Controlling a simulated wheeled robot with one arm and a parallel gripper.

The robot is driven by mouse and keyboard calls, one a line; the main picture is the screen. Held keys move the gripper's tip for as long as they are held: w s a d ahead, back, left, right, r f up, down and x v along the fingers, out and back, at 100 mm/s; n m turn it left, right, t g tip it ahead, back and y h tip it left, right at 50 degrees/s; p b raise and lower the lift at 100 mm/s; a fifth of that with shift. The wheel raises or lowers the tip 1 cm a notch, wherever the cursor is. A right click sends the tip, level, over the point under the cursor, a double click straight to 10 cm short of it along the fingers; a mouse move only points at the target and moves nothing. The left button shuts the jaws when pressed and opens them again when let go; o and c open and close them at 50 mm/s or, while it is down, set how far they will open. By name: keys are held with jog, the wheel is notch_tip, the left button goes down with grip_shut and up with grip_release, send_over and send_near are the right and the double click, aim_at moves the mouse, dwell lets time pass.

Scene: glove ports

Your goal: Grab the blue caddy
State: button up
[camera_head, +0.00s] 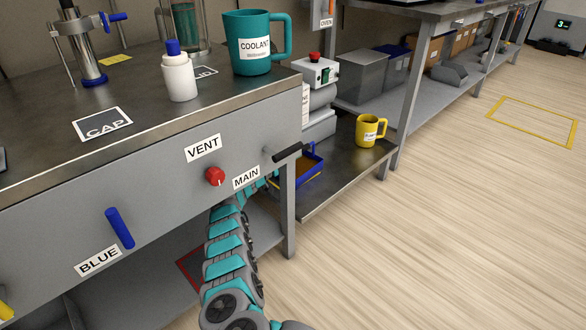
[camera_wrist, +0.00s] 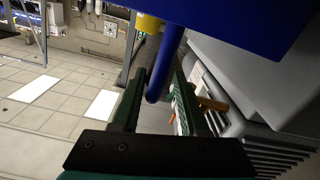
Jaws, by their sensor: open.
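The blue caddy (camera_head: 313,173) is a shallow blue tray with a brownish inside, on the low shelf right of the grey bench. The bench corner and a black lever hide part of it. My teal and grey arm reaches up under the bench edge toward it, and my gripper is mostly hidden there. In the wrist view my gripper (camera_wrist: 160,76) is open. A large blue body (camera_wrist: 240,20) fills the top right, and a blue bar (camera_wrist: 163,70) comes down from it between the fingers as seen. I cannot tell whether the bar touches a finger.
The bench front carries a red knob (camera_head: 215,176), a black lever (camera_head: 287,153) and a blue handle (camera_head: 119,228). A bench leg (camera_head: 289,205) stands close to my arm. A yellow mug (camera_head: 369,131) sits right of the caddy. The floor (camera_head: 440,220) at right is clear.

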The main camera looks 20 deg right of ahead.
grip_shut()
dwell(1.4)
